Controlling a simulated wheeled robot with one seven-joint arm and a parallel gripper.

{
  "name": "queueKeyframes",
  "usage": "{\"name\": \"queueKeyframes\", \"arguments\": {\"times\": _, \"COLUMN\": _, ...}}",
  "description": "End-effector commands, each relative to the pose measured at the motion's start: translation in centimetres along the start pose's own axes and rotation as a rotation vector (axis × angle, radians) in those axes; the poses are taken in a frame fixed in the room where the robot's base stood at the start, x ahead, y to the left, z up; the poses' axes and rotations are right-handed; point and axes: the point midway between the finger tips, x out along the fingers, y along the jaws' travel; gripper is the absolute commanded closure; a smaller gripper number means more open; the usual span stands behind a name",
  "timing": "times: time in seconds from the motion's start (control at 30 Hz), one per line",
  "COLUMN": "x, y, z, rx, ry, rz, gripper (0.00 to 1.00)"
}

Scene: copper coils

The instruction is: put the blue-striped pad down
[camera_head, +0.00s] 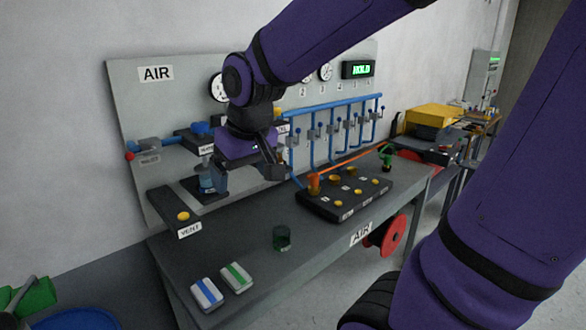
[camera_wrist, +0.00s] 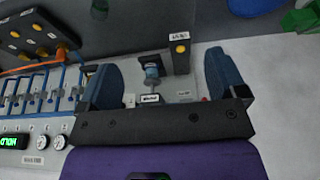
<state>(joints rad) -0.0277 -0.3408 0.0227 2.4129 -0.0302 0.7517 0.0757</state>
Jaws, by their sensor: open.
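The blue-striped pad (camera_head: 207,294) is white with a blue stripe. It lies flat on the front-left end of the grey bench (camera_head: 265,260), just left of a similar green-striped pad (camera_head: 236,277). My gripper (camera_head: 247,182) is up by the air panel, well behind and above the pads, and touches neither. In the wrist view its two fingers (camera_wrist: 163,78) are wide apart with nothing held. A small fitting with a blue bowl (camera_wrist: 152,72) shows between them, farther off. Neither pad shows in the wrist view.
A dark green cup (camera_head: 282,238) stands behind the pads. A black block with yellow buttons (camera_head: 345,198) and an orange piece (camera_head: 313,184) is to the right. The VENT box (camera_head: 183,217) is at the left. Blue pipes (camera_head: 330,131) run along the panel. Bare bench surrounds the cup.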

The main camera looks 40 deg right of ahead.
Motion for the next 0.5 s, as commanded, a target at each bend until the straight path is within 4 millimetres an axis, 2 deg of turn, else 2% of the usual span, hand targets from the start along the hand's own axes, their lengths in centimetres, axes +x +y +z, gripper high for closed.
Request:
{"name": "queueKeyframes", "arguments": {"times": 0.03, "x": -1.4, "y": 0.2, "z": 1.1, "rx": 0.003, "ry": 0.023, "rz": -0.001, "gripper": 0.10}}
{"name": "queueKeyframes", "arguments": {"times": 0.2, "x": -4.8, "y": 0.8, "z": 4.9, "rx": 0.003, "ry": 0.077, "rz": -0.007, "gripper": 0.10}}
{"name": "queueKeyframes", "arguments": {"times": 0.4, "x": -7.2, "y": 1.2, "z": 8.6, "rx": 0.000, "ry": 0.125, "rz": -0.012, "gripper": 0.10}}
{"name": "queueKeyframes", "arguments": {"times": 0.5, "x": -7.7, "y": 1.3, "z": 9.6, "rx": -0.001, "ry": 0.137, "rz": -0.014, "gripper": 0.10}}
